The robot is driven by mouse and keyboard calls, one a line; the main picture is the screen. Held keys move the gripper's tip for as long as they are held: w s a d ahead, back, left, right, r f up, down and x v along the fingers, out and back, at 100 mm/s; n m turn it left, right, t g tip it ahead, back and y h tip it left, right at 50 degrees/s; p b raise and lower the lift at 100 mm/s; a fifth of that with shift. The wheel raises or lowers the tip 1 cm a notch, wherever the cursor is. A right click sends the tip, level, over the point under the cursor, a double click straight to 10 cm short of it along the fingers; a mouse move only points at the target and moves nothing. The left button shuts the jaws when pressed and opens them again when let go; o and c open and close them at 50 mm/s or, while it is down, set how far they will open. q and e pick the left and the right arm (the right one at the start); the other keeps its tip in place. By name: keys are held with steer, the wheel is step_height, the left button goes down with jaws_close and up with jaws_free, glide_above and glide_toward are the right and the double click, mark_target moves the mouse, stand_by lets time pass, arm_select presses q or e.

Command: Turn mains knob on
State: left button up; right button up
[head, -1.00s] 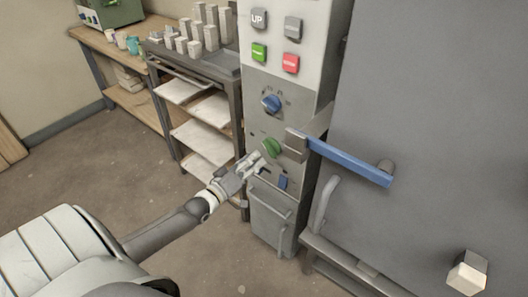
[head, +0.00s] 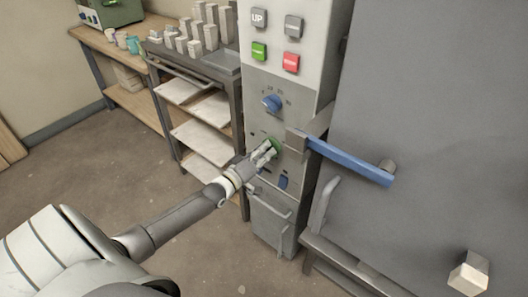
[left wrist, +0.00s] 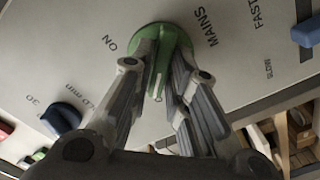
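The green mains knob (head: 275,145) is on the grey control panel (head: 258,185) of the kiln-like cabinet, below a blue knob. In the left wrist view the round green knob (left wrist: 160,42) has a raised grip bar, with "ON" printed to its left and "MAINS" to its right. My left gripper (head: 266,152) reaches the knob from the lower left. In the left wrist view its two fingers (left wrist: 161,62) are close together on either side of the bar and look shut on it. The fingers hide part of the knob. My right gripper is not in view.
A blue knob (head: 271,103) and several push buttons sit above, and a small blue switch (head: 283,182) below. A blue door handle (head: 350,160) juts out at the right. A shelf rack (head: 237,105) stands left of the panel. The floor at left is clear.

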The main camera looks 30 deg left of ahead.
arm_select(q)
jaws_close()
steer(key=m+p, duration=0.2)
steer(key=m, duration=1.1)
steer(key=shift+d, duration=0.2)
steer(key=m, duration=0.4)
steer(key=shift+d+m, duration=0.1)
steer(key=shift+m, duration=0.3)
steer(key=shift+f, duration=0.1)
